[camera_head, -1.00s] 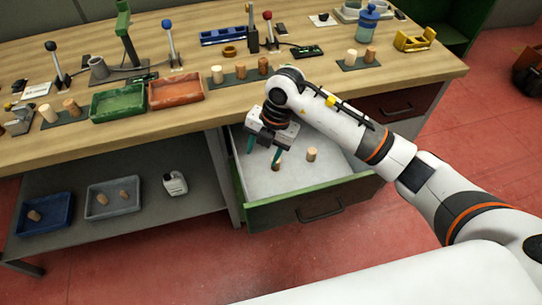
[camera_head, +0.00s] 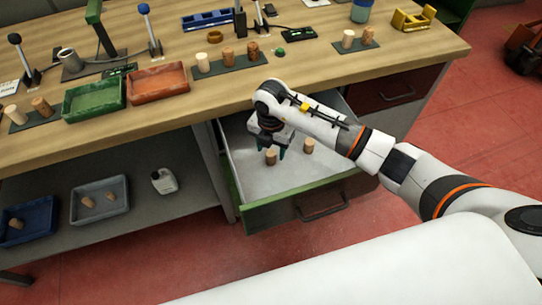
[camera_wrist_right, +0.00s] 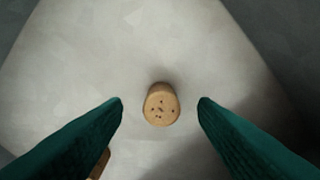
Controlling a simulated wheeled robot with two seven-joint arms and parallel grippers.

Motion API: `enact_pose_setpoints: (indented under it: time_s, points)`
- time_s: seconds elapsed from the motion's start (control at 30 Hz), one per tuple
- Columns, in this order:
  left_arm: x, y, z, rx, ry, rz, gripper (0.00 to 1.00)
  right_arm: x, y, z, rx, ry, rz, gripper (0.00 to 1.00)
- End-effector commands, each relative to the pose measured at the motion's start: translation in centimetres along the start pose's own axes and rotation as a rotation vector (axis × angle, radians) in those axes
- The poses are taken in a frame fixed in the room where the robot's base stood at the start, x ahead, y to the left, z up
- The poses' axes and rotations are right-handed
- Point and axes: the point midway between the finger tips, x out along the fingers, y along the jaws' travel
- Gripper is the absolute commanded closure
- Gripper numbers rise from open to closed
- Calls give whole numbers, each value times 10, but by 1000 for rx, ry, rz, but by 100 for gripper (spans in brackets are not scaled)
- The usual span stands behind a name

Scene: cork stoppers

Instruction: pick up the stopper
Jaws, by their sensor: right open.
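Two light brown cork stoppers stand in the open drawer, one at the left (camera_head: 271,157) and one at the right (camera_head: 308,146). My right gripper (camera_head: 272,147) is low in the drawer, close to the left one. In the right wrist view, a stopper with dark specks on its top (camera_wrist_right: 161,105) shows between the two green fingers of the open gripper (camera_wrist_right: 160,106), with a gap on each side. Another stopper (camera_wrist_right: 101,164) is partly hidden by the left finger there. I cannot tell for sure which is which across views. My left gripper is out of view.
The drawer (camera_head: 255,218) has a pale floor and green front; its walls surround the gripper. The wooden bench top (camera_head: 215,100) overhangs behind, with green (camera_head: 94,98) and orange (camera_head: 158,84) trays and more stoppers. Blue (camera_head: 28,222) and grey (camera_head: 100,200) trays sit on the lower shelf.

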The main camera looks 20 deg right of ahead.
Motion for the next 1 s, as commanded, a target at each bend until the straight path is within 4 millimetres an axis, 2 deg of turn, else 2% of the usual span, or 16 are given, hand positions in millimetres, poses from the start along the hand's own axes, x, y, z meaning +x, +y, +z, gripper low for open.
enact_pose_setpoints:
  time_s: [0.1, 0.2, 0.47, 0.7, 0.77, 1.0]
  points:
    - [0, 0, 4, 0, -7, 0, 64, 18, 0, -1, 1, -3, 2, 47]
    - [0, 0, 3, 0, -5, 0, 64, 26, -1, -1, 0, -1, 0, 47]
    - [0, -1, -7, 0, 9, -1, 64, 28, -1, -2, -1, 0, 0, 47]
    - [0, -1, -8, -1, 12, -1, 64, 28, -1, -2, 0, 0, 0, 86]
    - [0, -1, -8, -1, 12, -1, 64, 28, -1, -2, 0, 0, 0, 94]
    - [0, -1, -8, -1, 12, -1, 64, 28, -1, -2, 0, 0, 0, 94]
